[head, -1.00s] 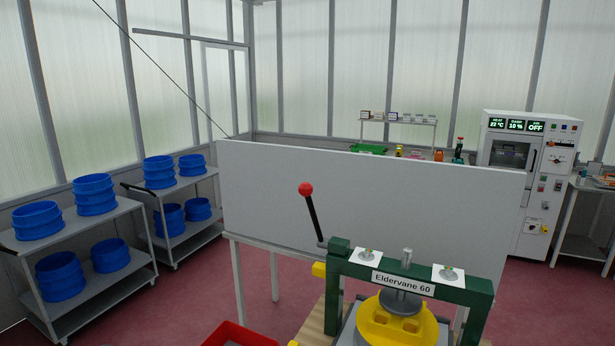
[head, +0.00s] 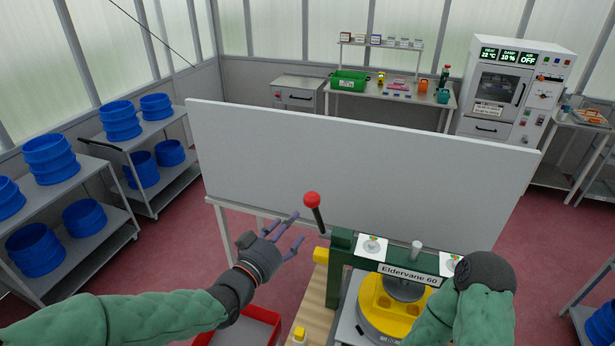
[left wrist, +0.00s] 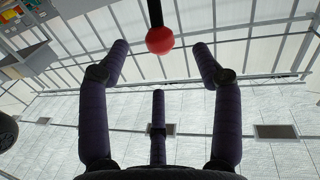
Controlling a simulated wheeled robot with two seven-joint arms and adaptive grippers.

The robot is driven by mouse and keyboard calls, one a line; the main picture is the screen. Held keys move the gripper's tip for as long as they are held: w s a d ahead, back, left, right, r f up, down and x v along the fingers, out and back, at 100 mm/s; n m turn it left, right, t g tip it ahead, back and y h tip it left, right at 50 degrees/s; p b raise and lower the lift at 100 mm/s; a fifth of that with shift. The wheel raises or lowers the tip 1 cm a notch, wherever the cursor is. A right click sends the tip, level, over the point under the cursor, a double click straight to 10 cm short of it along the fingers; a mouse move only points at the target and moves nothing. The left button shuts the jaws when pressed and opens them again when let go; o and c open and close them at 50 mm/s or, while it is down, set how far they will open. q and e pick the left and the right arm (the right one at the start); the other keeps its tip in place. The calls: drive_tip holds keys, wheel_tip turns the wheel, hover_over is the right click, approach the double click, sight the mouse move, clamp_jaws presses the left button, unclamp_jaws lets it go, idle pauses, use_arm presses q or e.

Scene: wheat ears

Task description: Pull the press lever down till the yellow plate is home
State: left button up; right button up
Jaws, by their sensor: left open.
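The green press (head: 340,262) labelled "Eldervane 60" stands at the front right. Its lever (head: 317,214) is a black rod with a red ball knob (head: 312,199), and it sticks up, tilted to the left. The yellow plate (head: 392,301) sits under the press screw, partly hidden by my right arm. My left gripper (head: 292,233) is open and empty, just left of and below the knob, apart from it. In the left wrist view the red knob (left wrist: 160,40) shows beyond and between the spread fingers. My right gripper is out of view.
A pale upright panel (head: 340,160) stands behind the press. A red tray (head: 245,328) lies at the front, below my left forearm. Trolleys with blue tubs (head: 122,120) stand at the left. A bench with a green crate (head: 349,81) is at the back.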

sight(308, 205)
use_arm(q)
drive_tip(key=p+x, duration=0.1)
drive_tip(key=x, duration=0.2)
drive_tip(key=r+p+x, duration=0.1)
drive_tip(key=x, duration=0.3)
drive_tip(key=p+x, duration=0.1)
drive_tip(key=x, duration=0.2)
drive_tip(key=shift+w+d+r, duration=0.15)
drive_tip(key=shift+d+r, duration=0.05)
drive_tip(key=shift+d, duration=0.25)
clamp_jaws()
